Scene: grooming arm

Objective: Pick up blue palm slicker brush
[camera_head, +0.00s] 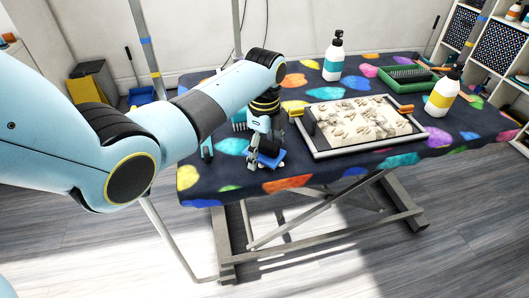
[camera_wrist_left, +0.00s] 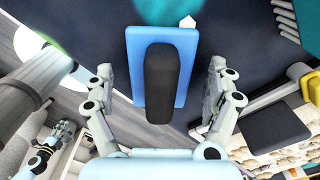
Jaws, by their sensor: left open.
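The blue palm slicker brush lies on the patterned grooming table (camera_head: 352,84) near its front left edge. It has a flat blue back and a black handle. In the head view only part of the brush (camera_head: 271,160) shows behind my left gripper (camera_head: 262,160). In the left wrist view the brush (camera_wrist_left: 186,75) lies between the two open fingers of the same gripper (camera_wrist_left: 160,95), with a gap on each side. The gripper points down over it and holds nothing. My right gripper (camera_wrist_left: 62,132) shows small at the lower left of the left wrist view.
A tray (camera_head: 345,152) with a light, textured pad lies right of the brush. A teal-labelled bottle (camera_head: 333,62), an amber-labelled bottle (camera_head: 442,98) and a green tray (camera_head: 408,78) stand farther back. Shelves are at the right. The table's front edge is close to the brush.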

